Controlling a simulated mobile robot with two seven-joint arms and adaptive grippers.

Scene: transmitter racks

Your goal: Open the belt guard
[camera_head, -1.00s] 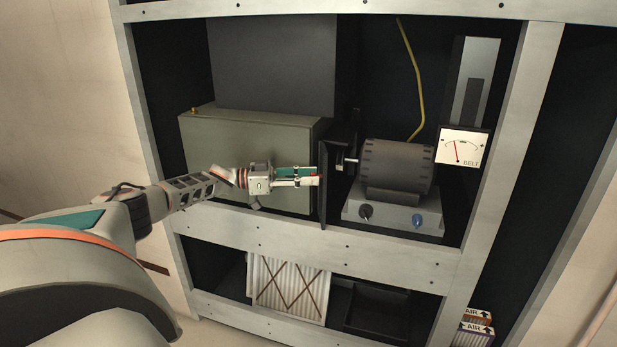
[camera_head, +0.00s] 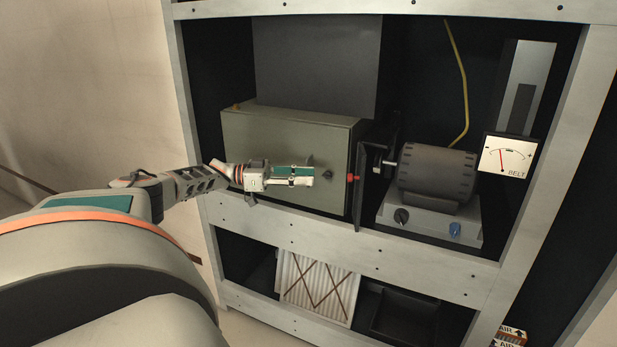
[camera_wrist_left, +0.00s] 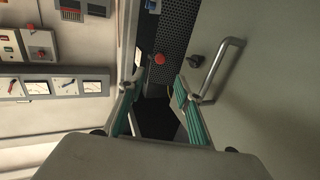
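The belt guard (camera_head: 361,190) is a thin dark panel, nearly edge-on in the head view, standing out between the grey-green box and the motor. A red knob (camera_head: 353,178) sits on it. In the wrist view the guard (camera_wrist_left: 176,33) is dark and perforated, with the red knob (camera_wrist_left: 160,58) beyond my fingertips. My left gripper (camera_head: 311,176) is in front of the box, left of the guard and apart from it. In the wrist view its fingers (camera_wrist_left: 159,82) are spread with nothing between them. My right gripper is not in view.
The grey-green box (camera_head: 285,140) has a bar handle (camera_wrist_left: 222,70) and a dark knob (camera_wrist_left: 195,61) close to my right-hand finger. The motor (camera_head: 436,175) and BELT gauge (camera_head: 508,155) are right of the guard. A white rack beam (camera_head: 330,243) runs below.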

